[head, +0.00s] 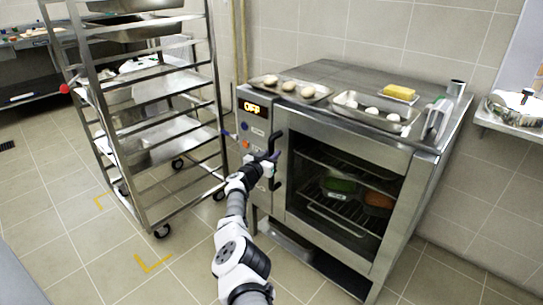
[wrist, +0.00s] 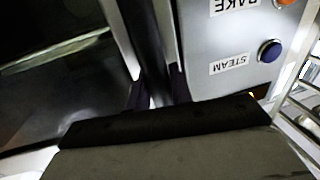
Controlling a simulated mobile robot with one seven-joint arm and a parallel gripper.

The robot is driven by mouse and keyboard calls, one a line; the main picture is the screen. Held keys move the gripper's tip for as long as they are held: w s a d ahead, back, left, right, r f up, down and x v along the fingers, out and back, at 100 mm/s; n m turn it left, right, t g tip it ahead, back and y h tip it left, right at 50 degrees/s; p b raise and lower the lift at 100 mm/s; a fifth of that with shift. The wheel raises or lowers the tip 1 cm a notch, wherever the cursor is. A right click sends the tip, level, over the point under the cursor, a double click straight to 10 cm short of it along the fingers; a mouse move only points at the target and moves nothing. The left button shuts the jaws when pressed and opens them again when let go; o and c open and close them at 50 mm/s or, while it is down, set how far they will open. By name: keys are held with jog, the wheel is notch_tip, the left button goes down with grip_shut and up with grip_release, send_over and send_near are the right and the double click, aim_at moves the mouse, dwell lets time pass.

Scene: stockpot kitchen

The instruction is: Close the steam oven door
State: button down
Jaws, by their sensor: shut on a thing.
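The steam oven (head: 340,95) is a steel box with a lit "OFF" display on its control panel (head: 257,125). Its glass door (head: 345,190) looks flush with the front or nearly so; I cannot tell if a small gap remains. The dark door handle (head: 277,183) is on the door's left side. My gripper (head: 268,163) is at the handle. In the wrist view, my gripper (wrist: 158,92) is shut on the dark handle bar (wrist: 147,45), with a finger on each side. The door glass (wrist: 60,95) is left of the bar, the panel (wrist: 215,50) right.
A tall steel rack (head: 150,130) on wheels stands left of the oven. Trays with pale round items (head: 290,88) and a yellow block (head: 399,92) sit on the oven top. A shelf with a lidded pan (head: 515,105) is at right. The floor in front is clear.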

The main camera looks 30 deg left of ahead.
jog(key=c, duration=1.7)
grip_release()
jog(key=shift+a+r, duration=0.1)
jog(key=shift+r, duration=0.2)
jog(key=o, duration=0.4)
jog(key=shift+w+f, duration=0.15)
jog(key=shift+f, duration=0.05)
jog(key=shift+s+p, duration=0.45)
jog(key=shift+p, duration=0.2)
jog(key=s+p, duration=0.7)
jog(key=s, duration=0.6)
